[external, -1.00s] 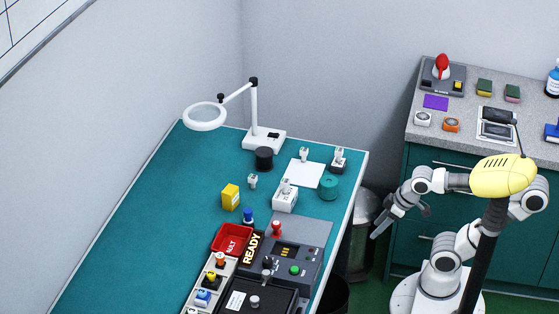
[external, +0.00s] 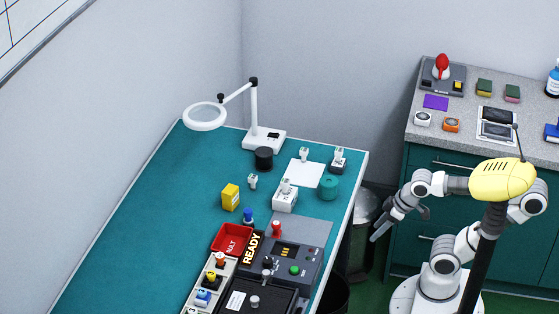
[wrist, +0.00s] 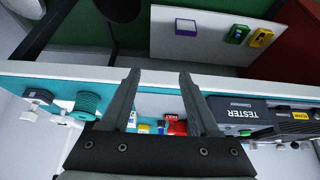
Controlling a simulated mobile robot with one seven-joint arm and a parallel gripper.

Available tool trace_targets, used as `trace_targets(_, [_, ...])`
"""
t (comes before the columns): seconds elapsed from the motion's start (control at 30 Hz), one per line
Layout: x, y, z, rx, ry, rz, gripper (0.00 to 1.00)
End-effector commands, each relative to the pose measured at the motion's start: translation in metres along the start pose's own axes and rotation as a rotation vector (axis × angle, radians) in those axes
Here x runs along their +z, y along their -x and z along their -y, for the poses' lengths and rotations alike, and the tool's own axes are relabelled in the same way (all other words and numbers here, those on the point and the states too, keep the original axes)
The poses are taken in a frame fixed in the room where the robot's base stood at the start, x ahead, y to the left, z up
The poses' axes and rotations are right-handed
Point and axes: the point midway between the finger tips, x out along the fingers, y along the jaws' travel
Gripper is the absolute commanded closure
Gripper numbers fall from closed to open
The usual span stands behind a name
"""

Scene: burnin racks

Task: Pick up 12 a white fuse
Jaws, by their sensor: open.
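Several small white fuse-like parts stand on the teal bench (external: 140,215). One white part (external: 253,181) stands on the bare mat, one (external: 304,154) on a white sheet (external: 305,175), one (external: 286,185) in a white block (external: 285,202), and one (external: 339,154) on a dark-based holder. Their ratings are too small to read, so I cannot tell which is 12 A. My gripper (external: 396,222) is off the bench's right edge, apart from all of them. In the wrist view, my gripper (wrist: 160,76) is open, with nothing between its fingers.
A teal spool (external: 328,188) and black cylinder (external: 264,158) stand near the white parts. A magnifier lamp (external: 254,115) is behind. A yellow box (external: 231,197), red FAULT bin (external: 233,237) and tester (external: 295,250) are in front. The bench's left side is clear.

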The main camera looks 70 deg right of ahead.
Motion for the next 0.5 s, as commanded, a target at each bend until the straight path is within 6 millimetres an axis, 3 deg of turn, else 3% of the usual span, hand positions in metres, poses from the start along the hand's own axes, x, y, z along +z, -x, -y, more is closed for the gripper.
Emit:
trace_targets(0.13, [0.0, 0.0, 0.0, 0.0, 0.0, 0.0, 0.38])
trace_targets(0.2, [0.0001, 0.0, 0.0, 0.0, 0.0, 0.0, 0.32])
trace_targets(0.5, [-0.0041, 0.0018, -0.0021, 0.006, 0.011, 0.006, 0.32])
